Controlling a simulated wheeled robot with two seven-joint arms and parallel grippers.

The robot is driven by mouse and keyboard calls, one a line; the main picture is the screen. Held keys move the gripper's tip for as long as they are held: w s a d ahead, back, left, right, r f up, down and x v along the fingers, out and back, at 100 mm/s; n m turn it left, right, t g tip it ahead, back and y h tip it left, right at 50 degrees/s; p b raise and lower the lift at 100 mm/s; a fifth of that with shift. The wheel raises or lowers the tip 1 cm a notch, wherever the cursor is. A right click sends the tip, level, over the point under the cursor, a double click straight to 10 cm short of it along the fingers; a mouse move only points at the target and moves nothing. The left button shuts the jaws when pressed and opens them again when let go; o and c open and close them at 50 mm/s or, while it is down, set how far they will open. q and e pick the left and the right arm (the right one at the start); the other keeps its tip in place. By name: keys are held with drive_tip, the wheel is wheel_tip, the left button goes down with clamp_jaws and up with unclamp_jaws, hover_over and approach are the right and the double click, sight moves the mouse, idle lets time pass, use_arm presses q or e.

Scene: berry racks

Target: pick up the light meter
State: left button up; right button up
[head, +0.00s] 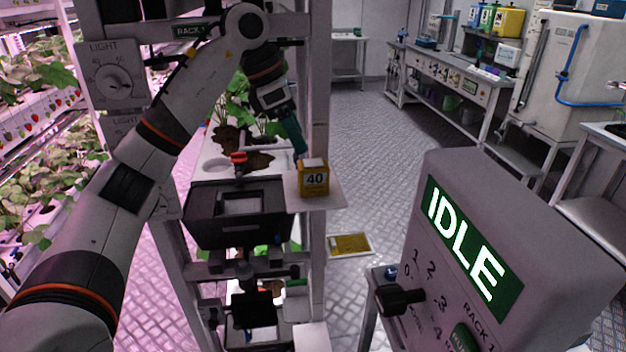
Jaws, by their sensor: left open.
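The light meter is most likely the small yellow box (314,180) with a dark "40" on its face and a pale top. It stands upright on a white shelf plate (326,202) at the front of the rack. My left gripper (297,146) reaches over the rack from the left, its teal finger pointing down just above and slightly left of the box. It is open and holds nothing that I can see. Only one finger shows clearly; whether it touches the box I cannot tell. My right gripper is out of view.
A rack post (319,90) rises close to my gripper. A grey control box (490,270) reading "IDLE" stands front right. A yellow-covered tray (350,245) lies on the floor.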

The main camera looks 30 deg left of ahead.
sight(312, 162)
use_arm(q)
drive_tip(key=x, duration=0.3)
drive_tip(key=shift+s+d+f+p, duration=0.2)
drive_tip(key=shift+d+f+p, duration=0.1)
drive_tip(key=shift+d+p, duration=0.15)
drive_tip(key=shift+w+d+f, duration=0.1)
drive_tip(key=shift+w+f, duration=0.15)
drive_tip(key=shift+f, duration=0.25)
drive_tip(key=p+x, duration=0.2)
drive_tip(key=x, duration=0.2)
drive_tip(key=shift+s+d+f, duration=0.1)
drive_tip(key=shift+d+f, duration=0.05)
drive_tip(key=shift+d, duration=0.15)
drive_tip(key=shift+f, duration=0.3)
drive_tip(key=shift+c, duration=0.5)
drive_tip(key=c, duration=1.1)
drive_tip(key=shift+r, duration=0.15)
